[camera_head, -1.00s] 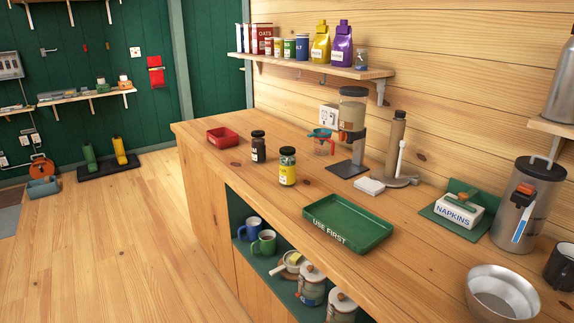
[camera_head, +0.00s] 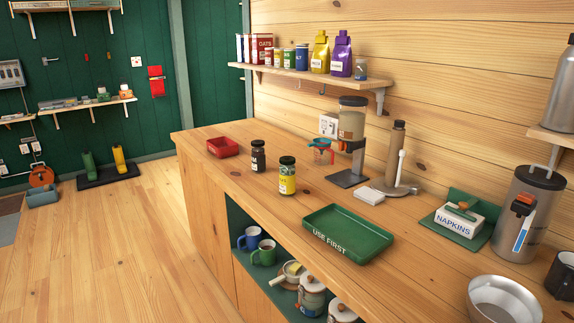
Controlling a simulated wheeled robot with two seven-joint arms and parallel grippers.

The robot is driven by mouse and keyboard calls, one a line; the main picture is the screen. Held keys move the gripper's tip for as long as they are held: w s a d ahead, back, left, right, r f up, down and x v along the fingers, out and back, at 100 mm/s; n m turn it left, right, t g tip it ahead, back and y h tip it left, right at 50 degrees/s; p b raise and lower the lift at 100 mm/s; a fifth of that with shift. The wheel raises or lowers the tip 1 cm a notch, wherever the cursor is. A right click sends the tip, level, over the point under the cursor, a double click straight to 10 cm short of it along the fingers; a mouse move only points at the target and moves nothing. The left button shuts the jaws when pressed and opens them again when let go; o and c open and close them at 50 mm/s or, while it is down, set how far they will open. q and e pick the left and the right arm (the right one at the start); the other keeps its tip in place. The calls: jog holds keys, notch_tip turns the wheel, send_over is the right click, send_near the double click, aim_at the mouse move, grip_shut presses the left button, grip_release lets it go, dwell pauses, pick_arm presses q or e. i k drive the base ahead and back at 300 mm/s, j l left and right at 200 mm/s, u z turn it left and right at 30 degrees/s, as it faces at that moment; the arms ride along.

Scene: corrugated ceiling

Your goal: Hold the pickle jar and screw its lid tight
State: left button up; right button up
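A small jar with a yellow label and a dark lid (camera_head: 287,176) stands upright on the wooden counter, left of the green tray. A darker jar with a dark lid (camera_head: 258,156) stands upright behind it and to the left. The labels are too small to read, so I cannot be sure which one is the pickle jar. Both lids sit on top of their jars; how tight they are does not show. Neither of my grippers is in view.
The wooden counter (camera_head: 250,205) also holds a red tray (camera_head: 223,148), a green "USE FIRST" tray (camera_head: 335,250), a dispenser (camera_head: 351,125), a napkin box (camera_head: 458,220) and a metal bowl (camera_head: 503,300). Mugs and pots fill the shelf below.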

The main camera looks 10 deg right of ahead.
aim_at(287, 173)
jog(key=z, duration=0.45)
jog(key=j+z, duration=0.65)
jog(key=j, duration=0.3)
jog(key=j+z, duration=0.15)
jog(key=j, duration=0.95)
jog(key=k+j+z, duration=0.15)
jog(key=j, duration=0.9)
